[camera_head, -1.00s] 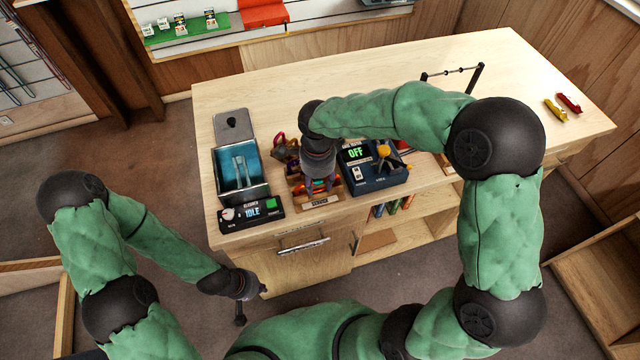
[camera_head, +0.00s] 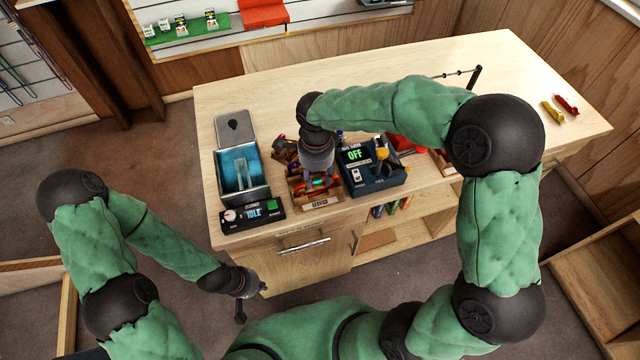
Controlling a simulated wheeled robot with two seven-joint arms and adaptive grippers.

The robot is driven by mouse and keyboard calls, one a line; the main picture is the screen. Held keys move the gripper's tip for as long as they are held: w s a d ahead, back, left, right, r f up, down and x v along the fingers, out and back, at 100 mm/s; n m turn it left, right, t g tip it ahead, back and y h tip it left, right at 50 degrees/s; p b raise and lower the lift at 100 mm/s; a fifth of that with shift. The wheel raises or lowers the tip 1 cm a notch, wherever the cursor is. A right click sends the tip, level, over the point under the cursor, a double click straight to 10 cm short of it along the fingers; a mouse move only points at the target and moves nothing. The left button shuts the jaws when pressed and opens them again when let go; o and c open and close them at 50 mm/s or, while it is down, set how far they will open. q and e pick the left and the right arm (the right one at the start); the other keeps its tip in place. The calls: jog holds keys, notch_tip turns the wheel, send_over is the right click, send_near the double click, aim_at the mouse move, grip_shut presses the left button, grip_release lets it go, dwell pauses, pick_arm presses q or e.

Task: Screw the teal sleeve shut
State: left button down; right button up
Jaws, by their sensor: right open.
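A small teal item (camera_head: 321,182), which may be the teal sleeve, shows in the wooden tray marked SERVICE (camera_head: 318,203) near the table's front edge. My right gripper (camera_head: 318,176) points down over this tray, and its fingers are partly hidden among the coloured pieces there. It is open; I cannot tell whether it touches anything. Whether the sleeve is open or screwed shut is too small to tell. My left gripper (camera_head: 243,304) hangs low in front of the table, away from everything, and its fingers are too small to read.
Left of the tray stand an open cleaner box (camera_head: 243,172) and its panel reading IDLE (camera_head: 253,213). Right of it is a dark blue tester reading OFF (camera_head: 372,178). Yellow (camera_head: 552,111) and red pieces (camera_head: 567,104) lie far right. The table's back middle is clear.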

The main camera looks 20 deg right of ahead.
jog(key=shift+s+b, duration=0.3)
jog(key=shift+s, duration=1)
dwell(0.5)
jog(key=shift+f, duration=0.25)
jog(key=shift+f+b, duration=1.05)
jog(key=shift+f, duration=0.2)
jog(key=shift+w, duration=1.3)
jog(key=shift+r, duration=0.15)
